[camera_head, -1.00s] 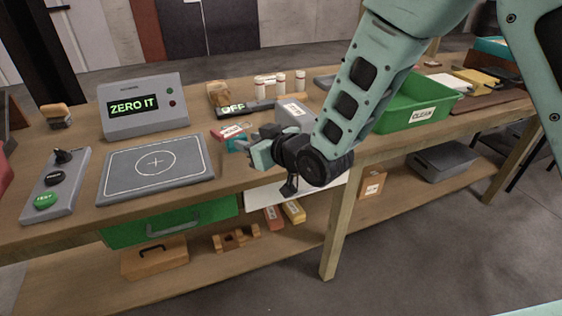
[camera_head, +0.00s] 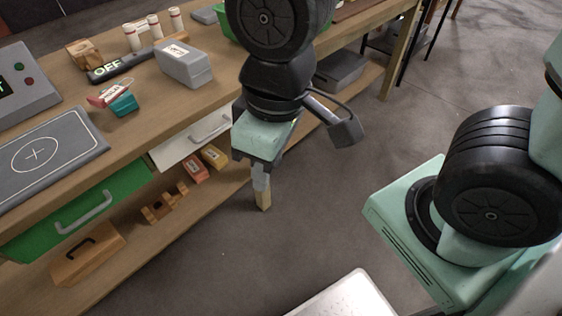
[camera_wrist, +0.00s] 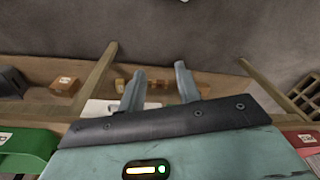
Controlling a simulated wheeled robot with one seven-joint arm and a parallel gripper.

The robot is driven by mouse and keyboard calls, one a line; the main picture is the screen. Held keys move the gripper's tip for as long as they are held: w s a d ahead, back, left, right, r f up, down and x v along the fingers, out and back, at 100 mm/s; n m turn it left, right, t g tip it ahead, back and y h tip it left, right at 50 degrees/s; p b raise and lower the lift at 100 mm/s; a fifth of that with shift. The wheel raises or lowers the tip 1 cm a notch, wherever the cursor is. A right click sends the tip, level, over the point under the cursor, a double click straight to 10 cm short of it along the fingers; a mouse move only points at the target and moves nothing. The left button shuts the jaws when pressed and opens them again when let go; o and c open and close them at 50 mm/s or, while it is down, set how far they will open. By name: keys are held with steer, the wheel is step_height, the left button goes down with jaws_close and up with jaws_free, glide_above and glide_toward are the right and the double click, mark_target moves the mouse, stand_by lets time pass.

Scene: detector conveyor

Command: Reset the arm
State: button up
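My gripper (camera_head: 261,180) hangs pointing downward in front of the workbench's front edge, clear of the bench top, in the head view. In the wrist view its two grey fingers (camera_wrist: 160,75) stand apart with a gap between them and nothing held. In the head view the fingertips overlap a wooden bench leg behind them, so their gap is hard to see there. My arm comes down from the top of the head view, bent at dark round joints, and hides part of the bench and the green bin.
The bench holds a grey pad (camera_head: 45,152), a grey box (camera_head: 184,65), a red-and-teal item (camera_head: 122,102) and an OFF bar (camera_head: 124,66). A green drawer (camera_head: 92,215) and a white drawer (camera_head: 197,142) front it. The grey floor (camera_head: 330,215) is open.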

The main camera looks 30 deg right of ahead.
steer(key=shift+s+d+r+g, duration=0.15)
steer(key=shift+s+d, duration=0.15)
steer(key=shift+s, duration=0.15)
steer(key=shift+s+d+f+g, duration=0.15)
steer(key=shift+s+d, duration=0.1)
steer(key=shift+s, duration=0.15)
steer(key=shift+r, duration=0.1)
step_height(320, 180, up, 3)
steer(key=p, duration=0.2)
steer(key=shift+p, duration=0.4)
